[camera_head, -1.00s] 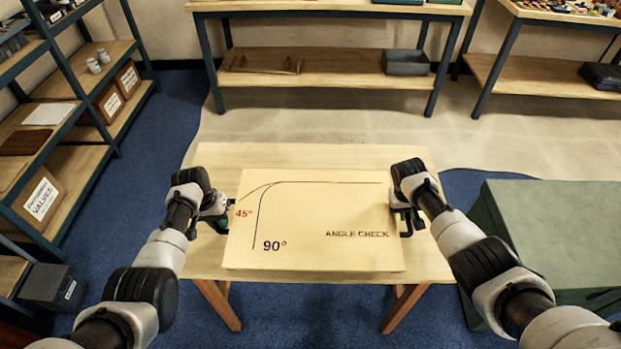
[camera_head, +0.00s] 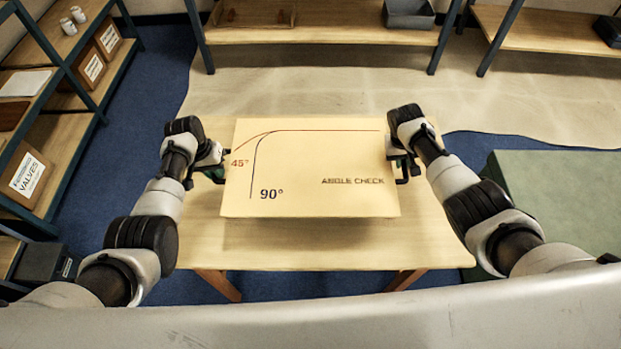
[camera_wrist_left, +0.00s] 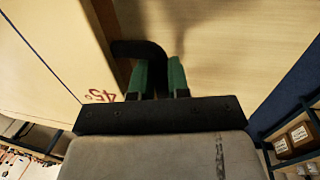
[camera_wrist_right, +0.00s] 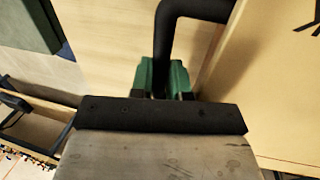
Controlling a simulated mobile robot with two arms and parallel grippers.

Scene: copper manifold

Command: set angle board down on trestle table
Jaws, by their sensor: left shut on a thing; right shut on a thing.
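The angle board (camera_head: 310,170) is a pale flat panel marked 45°, 90° and ANGLE CHECK, with a black handle on each side. It lies roughly level over the trestle table (camera_head: 320,250); a shadow shows below its near edge, and I cannot tell exactly how large the gap is. My left gripper (camera_head: 212,172) is shut on the left handle (camera_wrist_left: 135,48), and its green fingers show in the left wrist view (camera_wrist_left: 158,80). My right gripper (camera_head: 404,166) is shut on the right handle (camera_wrist_right: 168,30), seen in the right wrist view. The board hides the table's middle.
A green box-like block (camera_head: 560,200) stands right of the table. A shelf with boxes (camera_head: 28,175) stands at the left. A workbench (camera_head: 320,35) is at the back, with open floor before it. The visible tabletop around the board is bare.

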